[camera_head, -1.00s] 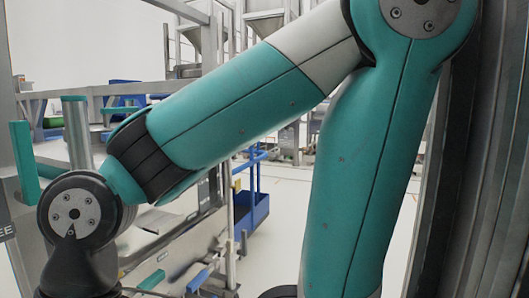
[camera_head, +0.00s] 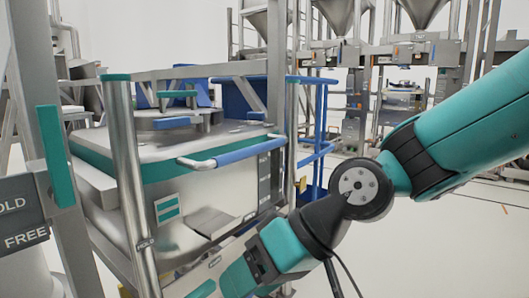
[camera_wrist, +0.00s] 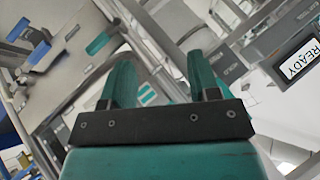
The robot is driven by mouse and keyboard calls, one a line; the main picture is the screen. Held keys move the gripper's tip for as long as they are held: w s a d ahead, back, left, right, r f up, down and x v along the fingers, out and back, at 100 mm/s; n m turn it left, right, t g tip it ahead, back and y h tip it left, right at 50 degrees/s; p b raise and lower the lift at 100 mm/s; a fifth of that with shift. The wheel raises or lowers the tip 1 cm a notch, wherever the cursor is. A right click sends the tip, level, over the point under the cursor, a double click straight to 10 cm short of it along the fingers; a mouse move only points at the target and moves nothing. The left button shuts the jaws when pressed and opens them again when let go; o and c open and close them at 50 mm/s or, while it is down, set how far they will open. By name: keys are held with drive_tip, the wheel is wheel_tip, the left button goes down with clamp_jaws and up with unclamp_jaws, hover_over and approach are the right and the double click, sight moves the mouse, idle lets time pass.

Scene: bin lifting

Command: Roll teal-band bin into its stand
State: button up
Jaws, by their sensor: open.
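The teal-band bin (camera_head: 225,195) is a large steel box with a teal stripe below its lid, at left centre in the head view. A blue-gripped handle (camera_head: 238,153) sticks out from its near side. Steel posts with teal caps stand at its near side, one post (camera_head: 131,190) crossing in front of it. I cannot tell whether these posts belong to its stand. My gripper (camera_wrist: 159,62) shows in the wrist view with two teal fingers apart and nothing clearly between them. In the head view my wrist is low, before the bin's right side; the fingertips are not clearly visible.
A teal lever (camera_head: 55,155) stands above a grey HOLD/FREE sign (camera_head: 22,213) at far left. A blue rail frame (camera_head: 318,130) stands behind the bin. Hoppers and machines line the back. Pale floor at right is open. A READY sign (camera_wrist: 299,61) shows in the wrist view.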

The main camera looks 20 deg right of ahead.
drive_tip(key=w+r+m+t+y, duration=0.3)
drive_tip(key=w+m+t+y, duration=0.15)
drive_tip(key=w, duration=0.55)
drive_tip(key=m+t+h, duration=0.9)
drive_tip(key=m+t, duration=0.3)
drive_tip(key=m, duration=0.5)
approach(254, 151)
drive_tip(key=p+x, duration=0.6)
drive_tip(key=p, duration=1.4)
drive_tip(key=shift+w, duration=0.25)
drive_tip(key=p+x, duration=0.2)
drive_tip(key=p, duration=0.1)
drive_tip(key=shift+w+a+r, duration=0.1)
drive_tip(key=shift+w+r, duration=0.05)
drive_tip(key=shift+w, duration=0.15)
drive_tip(key=shift+p+x, duration=0.9)
drive_tip(key=shift+x, duration=0.5)
drive_tip(key=shift+f, duration=0.35)
drive_tip(key=shift+c, duration=0.5)
